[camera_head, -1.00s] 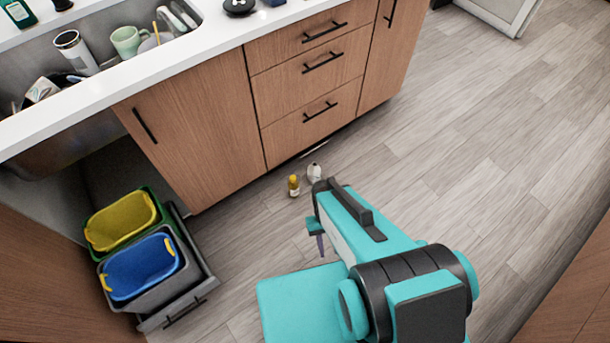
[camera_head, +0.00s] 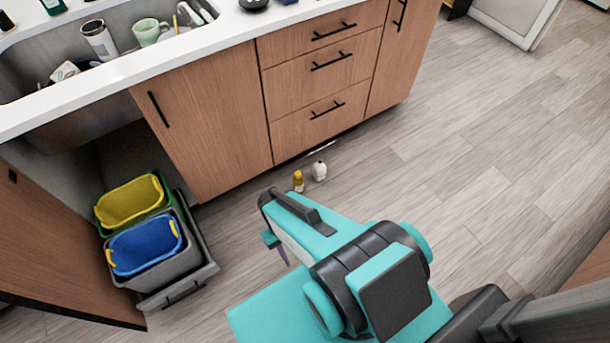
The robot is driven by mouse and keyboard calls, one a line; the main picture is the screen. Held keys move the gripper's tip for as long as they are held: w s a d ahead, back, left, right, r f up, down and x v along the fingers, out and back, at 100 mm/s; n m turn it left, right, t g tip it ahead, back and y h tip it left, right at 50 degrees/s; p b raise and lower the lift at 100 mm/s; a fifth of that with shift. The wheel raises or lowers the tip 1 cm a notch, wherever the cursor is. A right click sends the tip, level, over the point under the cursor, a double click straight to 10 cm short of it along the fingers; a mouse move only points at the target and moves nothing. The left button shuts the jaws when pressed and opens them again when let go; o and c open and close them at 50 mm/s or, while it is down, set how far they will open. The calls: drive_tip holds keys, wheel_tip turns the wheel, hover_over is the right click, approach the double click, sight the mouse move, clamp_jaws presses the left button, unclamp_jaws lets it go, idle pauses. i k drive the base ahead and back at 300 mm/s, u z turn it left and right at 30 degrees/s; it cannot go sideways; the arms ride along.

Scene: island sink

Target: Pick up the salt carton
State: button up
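I cannot make out a salt carton for certain in the head view. Two small items stand on the floor by the drawer cabinet: a yellow bottle (camera_head: 298,181) and a white container (camera_head: 319,171) with a dark top. Whether the white one is the salt carton is too small to tell. My teal arm is in the lower middle of the view, on the near side of these items. My gripper's fingers are not clearly seen; only a small purple-grey tip (camera_head: 283,256) shows below the arm, so its opening cannot be judged.
A pulled-out bin drawer with a yellow bin (camera_head: 130,203) and a blue bin (camera_head: 146,248) stands at left. The sink (camera_head: 75,78) holds a tumbler (camera_head: 98,40) and a green mug (camera_head: 150,31). The wood floor (camera_head: 480,150) at right is clear.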

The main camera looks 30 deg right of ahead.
sight(319, 169)
drive_tip(key=z, duration=0.75)
drive_tip(key=k, duration=0.1)
drive_tip(key=u, duration=2.35)
drive_tip(key=k, duration=0.25)
drive_tip(key=u, duration=1.8)
drive_tip(key=k, duration=1.95)
drive_tip(key=z, duration=0.05)
